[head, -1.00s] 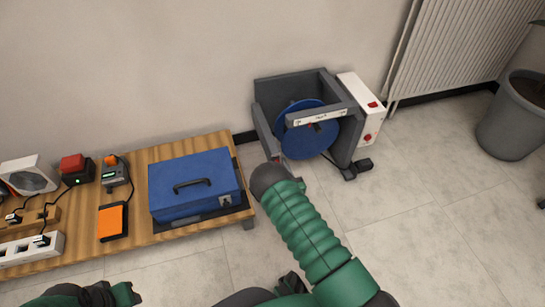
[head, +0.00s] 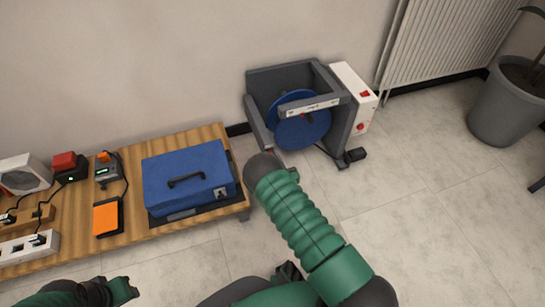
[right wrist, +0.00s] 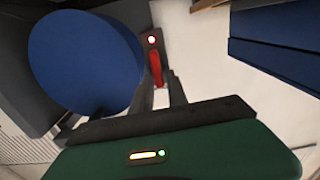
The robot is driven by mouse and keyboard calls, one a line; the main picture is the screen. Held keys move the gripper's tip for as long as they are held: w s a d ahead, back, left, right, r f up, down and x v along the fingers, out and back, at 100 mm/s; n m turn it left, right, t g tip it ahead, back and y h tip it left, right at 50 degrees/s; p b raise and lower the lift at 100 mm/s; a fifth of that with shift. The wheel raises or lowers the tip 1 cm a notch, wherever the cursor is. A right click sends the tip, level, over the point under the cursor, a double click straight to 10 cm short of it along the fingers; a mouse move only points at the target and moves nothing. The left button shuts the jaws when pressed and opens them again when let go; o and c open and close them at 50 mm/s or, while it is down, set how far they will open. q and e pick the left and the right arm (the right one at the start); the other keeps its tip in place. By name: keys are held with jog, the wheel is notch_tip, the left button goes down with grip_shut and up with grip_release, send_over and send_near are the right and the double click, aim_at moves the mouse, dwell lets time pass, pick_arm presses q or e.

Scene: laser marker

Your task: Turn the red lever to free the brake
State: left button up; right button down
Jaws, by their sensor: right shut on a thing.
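The red lever (right wrist: 156,66) shows in the right wrist view beside a large blue disc (right wrist: 84,62), with a round light at its top end. My right gripper (right wrist: 164,86) is shut on the lever's lower end. In the head view the blue disc (head: 302,128) sits in a grey frame (head: 338,92). My green right arm reaches the frame's front left corner, and its dark wrist hides the right fingers and most of the lever there. My left gripper (head: 122,291) is at the bottom left, away from the frame; its jaw state is unclear.
A white box with red controls (head: 354,94) is on the frame's right side. A low wooden table (head: 130,218) at left holds a blue case (head: 188,176), an orange pad (head: 107,218) and small devices. A plant pot (head: 507,105) stands far right.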

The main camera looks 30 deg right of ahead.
jog(key=shift+a+n+p, duration=0.15)
jog(key=shift+n+p, duration=0.3)
jog(key=shift+n, duration=0.25)
jog(key=n+p, duration=0.1)
jog(key=n, duration=0.4)
jog(key=f+n+p, duration=0.1)
jog(key=n, duration=0.4)
jog(key=a+f+n+p, duration=0.1)
jog(key=n, duration=0.5)
jog(key=shift+f+p, duration=0.2)
jog(key=shift+p, duration=0.2)
jog(key=c, duration=1.5)
grip_release()
jog(key=shift+a, duration=0.15)
